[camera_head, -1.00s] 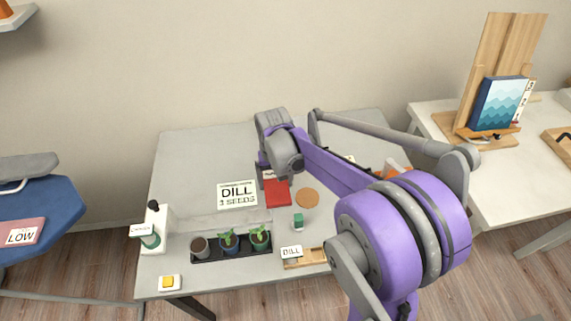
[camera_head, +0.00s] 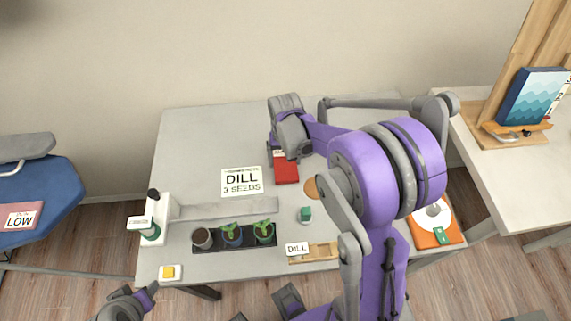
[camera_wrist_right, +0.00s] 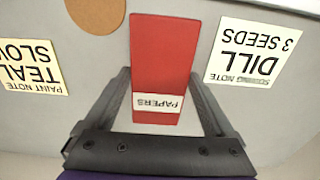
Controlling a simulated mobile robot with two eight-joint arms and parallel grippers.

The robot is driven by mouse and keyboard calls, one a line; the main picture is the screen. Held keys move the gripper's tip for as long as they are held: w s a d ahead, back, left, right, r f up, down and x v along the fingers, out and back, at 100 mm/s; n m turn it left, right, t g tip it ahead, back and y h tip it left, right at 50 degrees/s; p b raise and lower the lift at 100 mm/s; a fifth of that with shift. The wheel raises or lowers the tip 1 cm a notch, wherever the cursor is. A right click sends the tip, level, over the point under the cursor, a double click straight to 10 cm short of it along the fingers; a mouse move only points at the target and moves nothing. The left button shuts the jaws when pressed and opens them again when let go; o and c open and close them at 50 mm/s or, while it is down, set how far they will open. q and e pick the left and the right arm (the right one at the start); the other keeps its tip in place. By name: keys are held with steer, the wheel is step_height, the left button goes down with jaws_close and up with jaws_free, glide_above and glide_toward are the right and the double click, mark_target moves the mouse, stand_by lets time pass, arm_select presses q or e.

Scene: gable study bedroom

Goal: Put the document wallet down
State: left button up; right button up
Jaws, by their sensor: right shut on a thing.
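The document wallet is a red, box-like thing (camera_head: 286,173) over the back middle of the grey table (camera_head: 205,130). In the right wrist view the red wallet (camera_wrist_right: 163,60) has a white PAPERS label, seen upside down, at its near end. My right gripper (camera_head: 281,152) is shut on it, with a grey finger on each side in the wrist view. I cannot tell whether the wallet's underside touches the table. Grey and purple parts of mine show at the bottom edge of the head view; the left gripper's jaws cannot be made out.
A DILL 3 SEEDS note (camera_head: 241,181) lies left of the wallet, and a round cork-coloured mat (camera_head: 311,187) lies right of it. A green block (camera_head: 305,214), potted plants on a black tray (camera_head: 218,248) and an orange board (camera_head: 421,236) are nearer. The table's back left is clear.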

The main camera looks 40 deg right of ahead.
mark_target(285, 162)
steer(key=shift+f, duration=1.55)
steer(key=shift+f, duration=0.15)
steer(key=o, duration=1.2)
